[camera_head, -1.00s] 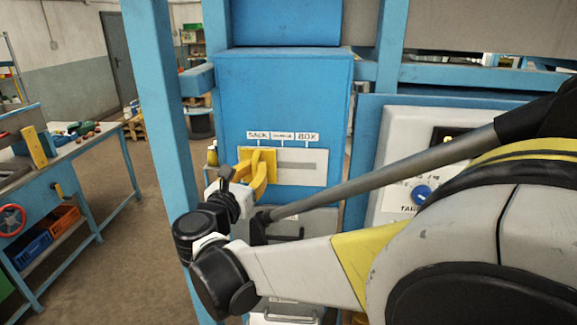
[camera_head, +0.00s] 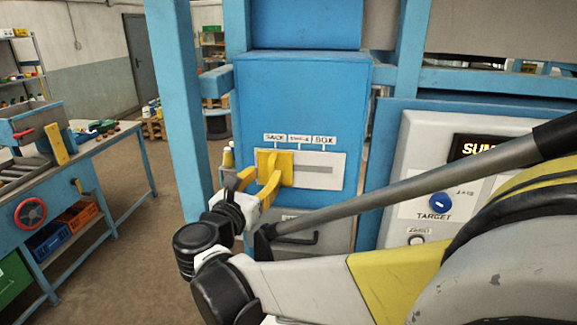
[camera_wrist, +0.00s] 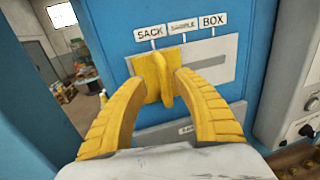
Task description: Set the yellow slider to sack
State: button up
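The yellow slider (camera_head: 283,167) sits at the left end of its slot, below the SACK label (camera_head: 275,137). In the wrist view the slider (camera_wrist: 160,78) is a yellow plate with an upright fin, below and beside the same label (camera_wrist: 150,34). My gripper (camera_head: 259,174) has yellow fingers, spread apart just in front of the slider. In the wrist view my gripper (camera_wrist: 164,84) has one finger on each side of the fin, with gaps visible. It holds nothing. Whether the fingertips touch the plate cannot be told.
The white slot panel (camera_head: 325,171) is bare to the right, up to the BOX label (camera_head: 324,140). A control panel with a blue TARGET knob (camera_head: 440,203) stands right. A blue post (camera_head: 180,100) is left.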

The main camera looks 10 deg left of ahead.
jog(key=v, duration=0.4)
jog(key=shift+s, duration=0.25)
jog(key=s+d+f+m+g+h+b, duration=0.1)
jog(key=d+f+m+g+b, duration=0.35)
jog(key=d+f+m, duration=0.55)
jog(key=s+d+f+m+g+b, duration=0.25)
jog(key=d+f+b, duration=0.25)
jog(key=d, duration=0.8)
jog(key=s+d+f+m+g+y+b, duration=0.1)
jog(key=s+d+f+m+b, duration=0.3)
jog(key=s+f+m, duration=0.4)
jog(key=s+d+f+m+g+y+b, duration=0.2)
jog(key=s+d+f+m+y+b, duration=0.2)
jog(key=s+f+m, duration=0.4)
notch_tip(320, 180, down, 3)
jog(key=d+m+b, duration=0.1)
jog(key=m+b, duration=0.1)
jog(key=m, duration=0.3)
jog(key=shift+s+d+r, duration=0.2)
jog(key=shift+s, duration=0.2)
